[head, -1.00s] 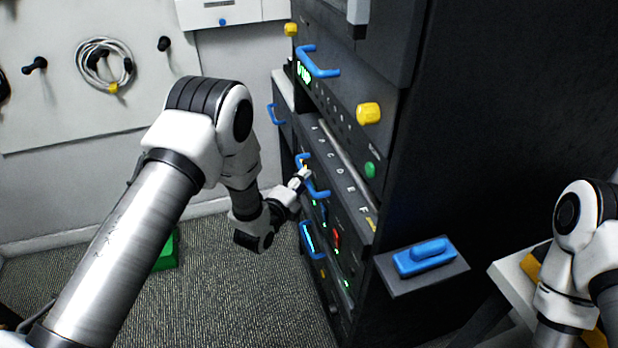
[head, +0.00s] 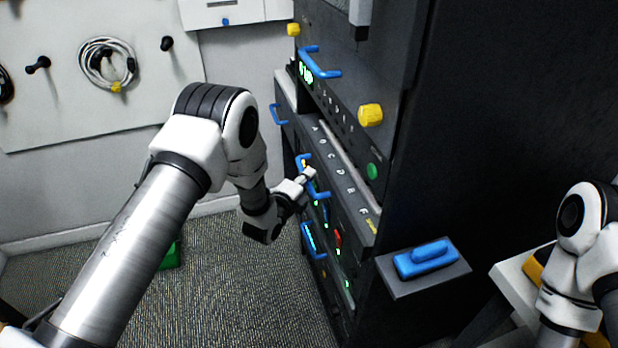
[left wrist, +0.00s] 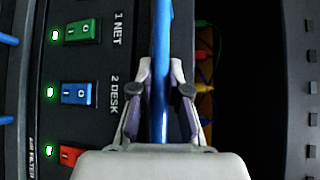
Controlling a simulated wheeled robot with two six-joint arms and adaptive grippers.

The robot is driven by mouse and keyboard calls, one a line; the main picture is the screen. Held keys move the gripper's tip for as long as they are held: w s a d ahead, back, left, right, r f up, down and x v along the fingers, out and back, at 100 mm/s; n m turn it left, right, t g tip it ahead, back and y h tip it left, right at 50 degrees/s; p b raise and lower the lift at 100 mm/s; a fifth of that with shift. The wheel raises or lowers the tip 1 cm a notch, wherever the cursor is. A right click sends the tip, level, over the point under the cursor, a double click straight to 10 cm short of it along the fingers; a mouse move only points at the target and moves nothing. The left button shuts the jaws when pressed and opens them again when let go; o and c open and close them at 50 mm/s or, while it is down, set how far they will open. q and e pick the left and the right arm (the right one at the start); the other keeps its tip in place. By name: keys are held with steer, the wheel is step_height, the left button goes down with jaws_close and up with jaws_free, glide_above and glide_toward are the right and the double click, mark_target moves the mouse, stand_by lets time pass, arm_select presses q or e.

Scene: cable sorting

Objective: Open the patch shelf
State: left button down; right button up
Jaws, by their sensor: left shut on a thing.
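The dark rack's front carries a panel lettered A to F (head: 340,172), with a blue bar handle (head: 302,161) below the letters. My left gripper (head: 308,176) is at this handle. In the left wrist view, the blue bar (left wrist: 161,50) runs between the two fingers of my left gripper (left wrist: 160,95), which are shut on it. Beside the bar is a dark opening with coloured cables (left wrist: 204,72) inside. My right gripper is out of view; only part of my right arm shows at the right edge.
Switches marked 1 NET (left wrist: 80,31) and 2 DESK (left wrist: 77,94) sit close beside the fingers. Another blue handle (head: 318,64) and a yellow knob (head: 370,115) are higher on the rack. A blue-handled block (head: 426,258) lies on a side ledge.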

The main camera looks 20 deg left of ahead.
arm_select(q)
steer(key=s+a+p, duration=0.5)
steer(key=s+a, duration=0.4)
steer(key=a, duration=0.4)
steer(key=s+a+p, duration=0.6)
steer(key=s+a, duration=0.3)
steer(key=a, duration=0.5)
steer(key=shift+s, duration=0.2)
steer(key=c, duration=1.1)
jaws_free()
steer(key=shift+c, duration=0.2)
steer(key=v, duration=1.2)
steer(key=shift+a, duration=0.1)
